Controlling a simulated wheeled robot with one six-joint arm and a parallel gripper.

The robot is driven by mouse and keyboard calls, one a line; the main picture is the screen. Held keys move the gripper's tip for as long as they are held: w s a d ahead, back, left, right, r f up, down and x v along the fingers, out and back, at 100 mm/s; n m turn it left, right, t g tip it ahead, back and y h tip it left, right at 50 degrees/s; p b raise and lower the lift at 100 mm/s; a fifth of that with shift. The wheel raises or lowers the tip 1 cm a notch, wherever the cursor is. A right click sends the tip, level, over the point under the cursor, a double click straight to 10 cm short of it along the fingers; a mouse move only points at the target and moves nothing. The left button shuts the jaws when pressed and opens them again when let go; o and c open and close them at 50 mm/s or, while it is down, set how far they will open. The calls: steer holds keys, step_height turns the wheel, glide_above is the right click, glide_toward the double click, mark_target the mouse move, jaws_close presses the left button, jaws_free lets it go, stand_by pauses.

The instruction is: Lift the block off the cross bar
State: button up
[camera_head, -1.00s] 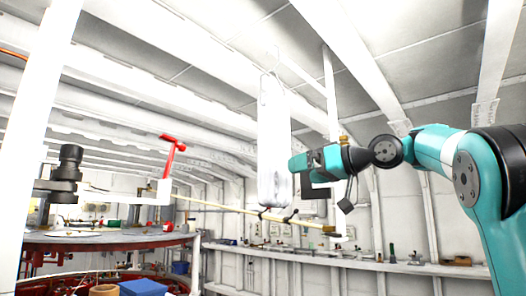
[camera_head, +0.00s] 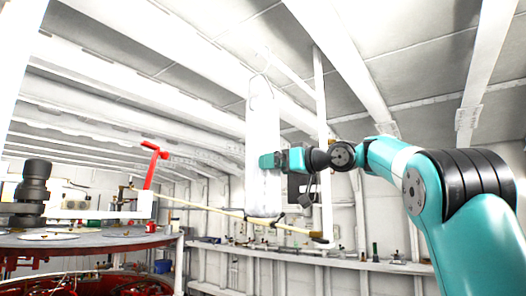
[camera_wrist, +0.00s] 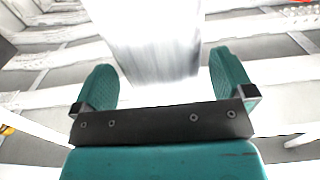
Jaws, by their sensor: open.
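The block (camera_head: 263,120) is a tall white body hanging upright with a thin wire loop at its top. Its lower end is beside a thin pale cross bar (camera_head: 205,207) with dark hooks; I cannot tell whether they touch. My gripper (camera_head: 270,160) is at the block's middle right and overlaps it in the head view. In the wrist view, the teal fingers (camera_wrist: 165,85) are open, and the block (camera_wrist: 150,40) shows between and beyond them. It is apart from both fingers there. The exact depth between gripper and block is unclear.
A red-handled lever (camera_head: 152,165) stands on a round deck table (camera_head: 90,242) at left, beside a dark cylindrical fitting (camera_head: 33,185). A long shelf (camera_head: 330,261) with small items runs along the back wall. White beams cross overhead. Air around the block's left is open.

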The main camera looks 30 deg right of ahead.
steer(key=p+x, duration=0.2)
steer(key=x, duration=0.1)
steer(key=p+x, duration=0.1)
steer(key=x, duration=0.1)
steer(key=shift+w+f, duration=0.1)
steer(key=shift+f, duration=0.15)
steer(key=shift+c, duration=0.2)
steer(key=c, duration=0.7)
steer(key=shift+r, duration=0.1)
steer(key=c, duration=0.3)
steer(key=shift+c, duration=0.2)
